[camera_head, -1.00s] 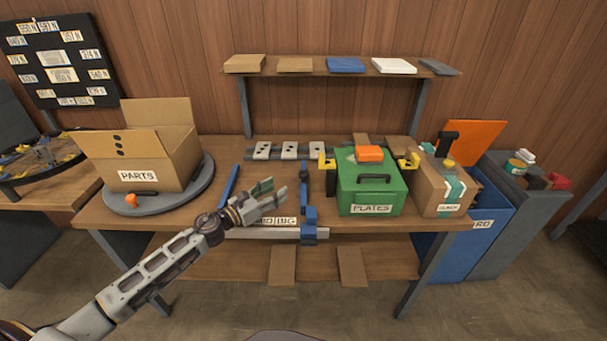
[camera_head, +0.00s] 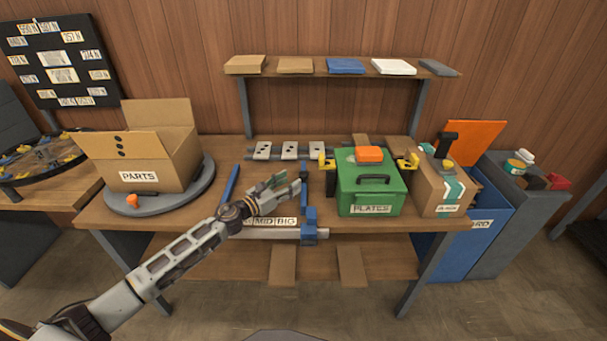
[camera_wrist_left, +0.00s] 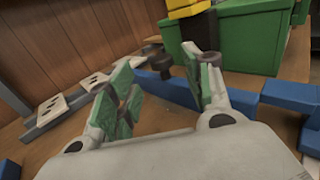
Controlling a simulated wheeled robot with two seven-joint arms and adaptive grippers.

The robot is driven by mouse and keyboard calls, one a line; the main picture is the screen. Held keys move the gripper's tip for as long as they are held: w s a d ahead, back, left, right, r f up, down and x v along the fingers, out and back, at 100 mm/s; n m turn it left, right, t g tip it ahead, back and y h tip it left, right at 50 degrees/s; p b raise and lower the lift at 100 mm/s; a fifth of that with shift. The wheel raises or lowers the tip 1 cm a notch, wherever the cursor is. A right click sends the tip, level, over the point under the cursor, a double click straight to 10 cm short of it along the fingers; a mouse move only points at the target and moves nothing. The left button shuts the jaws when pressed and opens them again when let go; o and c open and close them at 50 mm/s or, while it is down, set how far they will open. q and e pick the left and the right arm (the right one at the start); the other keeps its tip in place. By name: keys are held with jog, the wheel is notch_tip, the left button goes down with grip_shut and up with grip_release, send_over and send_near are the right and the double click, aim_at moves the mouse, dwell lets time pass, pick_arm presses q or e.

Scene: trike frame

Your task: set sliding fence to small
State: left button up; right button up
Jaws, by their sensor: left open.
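The sliding fence (camera_head: 310,226) is a blue bar with a blue block at its front end. It stands at the right end of a grey rail (camera_head: 262,234) on the bench front, just right of the BIG label (camera_head: 286,221). MID (camera_head: 264,221) shows to its left; the small end of the label strip is hidden behind my left arm. My left gripper (camera_head: 288,183) is open, just left of the fence bar. In the left wrist view, the open fingers (camera_wrist_left: 166,90) face the blue bar (camera_wrist_left: 172,90).
The green PLATES box (camera_head: 370,192) stands close right of the fence, with yellow-and-black clamps beside it. A loose blue bar (camera_head: 230,184) lies left of the gripper. The PARTS carton (camera_head: 140,160) stands further left.

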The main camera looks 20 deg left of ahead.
aim_at(300, 176)
pick_arm(q)
jog(key=shift+x, duration=3.8)
grip_shut()
